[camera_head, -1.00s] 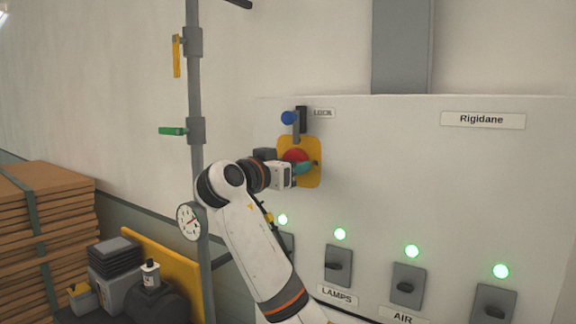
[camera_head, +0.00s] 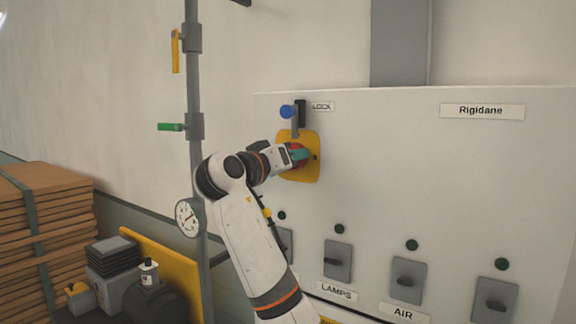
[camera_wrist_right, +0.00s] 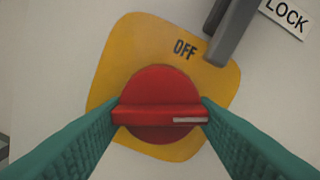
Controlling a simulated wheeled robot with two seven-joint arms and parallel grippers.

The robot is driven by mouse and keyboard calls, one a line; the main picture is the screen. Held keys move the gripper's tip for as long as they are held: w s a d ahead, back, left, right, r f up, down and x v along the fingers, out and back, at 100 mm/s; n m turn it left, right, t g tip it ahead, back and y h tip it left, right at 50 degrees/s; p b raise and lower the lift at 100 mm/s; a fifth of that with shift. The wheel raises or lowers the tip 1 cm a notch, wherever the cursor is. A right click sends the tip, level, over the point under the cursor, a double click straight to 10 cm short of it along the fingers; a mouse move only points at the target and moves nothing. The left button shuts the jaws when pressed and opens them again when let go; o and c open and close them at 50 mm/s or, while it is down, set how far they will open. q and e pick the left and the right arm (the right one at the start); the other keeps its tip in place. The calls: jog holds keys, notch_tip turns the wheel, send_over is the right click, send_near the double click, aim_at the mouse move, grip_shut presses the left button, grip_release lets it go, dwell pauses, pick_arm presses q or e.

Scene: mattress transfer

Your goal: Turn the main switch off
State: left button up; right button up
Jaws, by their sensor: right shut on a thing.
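The main switch is a red round knob with a raised bar handle (camera_wrist_right: 160,114) on a yellow plate (camera_wrist_right: 125,60) marked OFF at its top. The bar lies level across the right wrist view, with its white mark at the right end. My right gripper (camera_wrist_right: 160,117) is shut on the bar, with one green finger at each end. In the head view the gripper (camera_head: 299,155) covers most of the knob, and the yellow plate (camera_head: 302,174) shows around it. My left gripper is not in view.
Below are several grey switches (camera_head: 408,280) with dark lamps (camera_head: 411,245). A pipe (camera_head: 191,80) with valve handles and a gauge (camera_head: 187,218) stands at left.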

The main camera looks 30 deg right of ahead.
jog(key=shift+s+r+n, duration=0.1)
jog(key=shift+r+n, duration=0.05)
jog(key=shift+n, duration=3.05)
jog(key=shift+r+n, duration=0.1)
jog(key=shift+n, duration=3.1)
jog(key=o, duration=1)
jog(key=shift+r, duration=0.15)
